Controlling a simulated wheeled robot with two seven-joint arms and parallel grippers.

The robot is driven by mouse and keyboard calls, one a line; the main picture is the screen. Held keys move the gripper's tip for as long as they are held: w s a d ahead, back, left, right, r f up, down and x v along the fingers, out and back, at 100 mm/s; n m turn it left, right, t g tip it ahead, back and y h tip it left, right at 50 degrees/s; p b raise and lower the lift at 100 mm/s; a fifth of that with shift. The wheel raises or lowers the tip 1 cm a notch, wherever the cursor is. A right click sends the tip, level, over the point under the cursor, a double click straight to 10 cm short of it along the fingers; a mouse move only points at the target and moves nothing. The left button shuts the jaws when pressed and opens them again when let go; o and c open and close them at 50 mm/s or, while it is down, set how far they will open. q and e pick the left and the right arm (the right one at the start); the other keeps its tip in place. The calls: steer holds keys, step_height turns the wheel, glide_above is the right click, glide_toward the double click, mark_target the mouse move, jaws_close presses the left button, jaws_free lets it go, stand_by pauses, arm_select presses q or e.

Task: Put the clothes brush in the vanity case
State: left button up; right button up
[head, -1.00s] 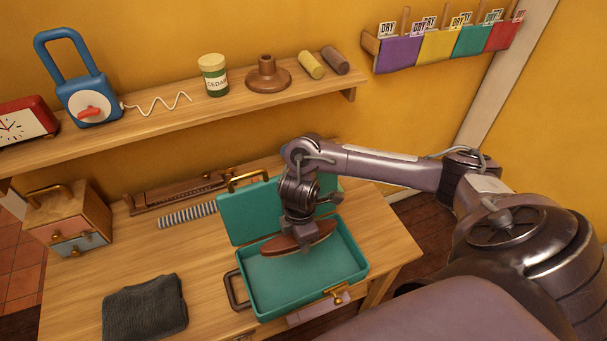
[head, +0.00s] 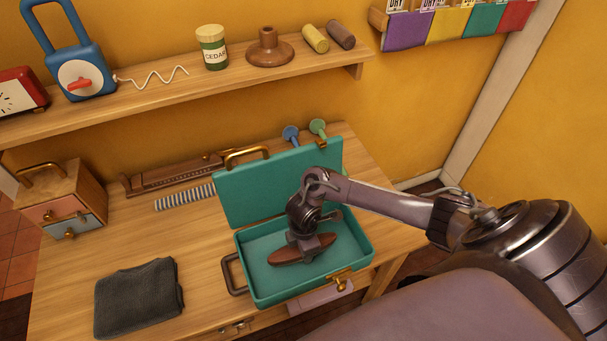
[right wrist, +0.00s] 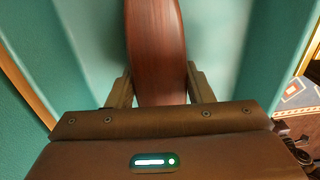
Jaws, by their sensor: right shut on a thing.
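The clothes brush (head: 290,254) is brown, wooden and long with rounded ends. The teal vanity case (head: 362,267) stands open on the table with its lid up at the back. My right gripper (head: 304,252) is shut on the brush and holds it within the case's walls, seen from above. In the right wrist view the brush (right wrist: 155,45) sits between the two fingers (right wrist: 160,88), with teal case walls on both sides. I cannot tell whether the brush touches the case floor. My left gripper is not in view.
A dark folded cloth (head: 138,297) lies left of the case. A small drawer box (head: 62,207) and a striped strip (head: 185,197) are farther back.

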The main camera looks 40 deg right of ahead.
steer(key=shift+f, duration=0.1)
steer(key=o, duration=1)
steer(key=shift+o, duration=0.2)
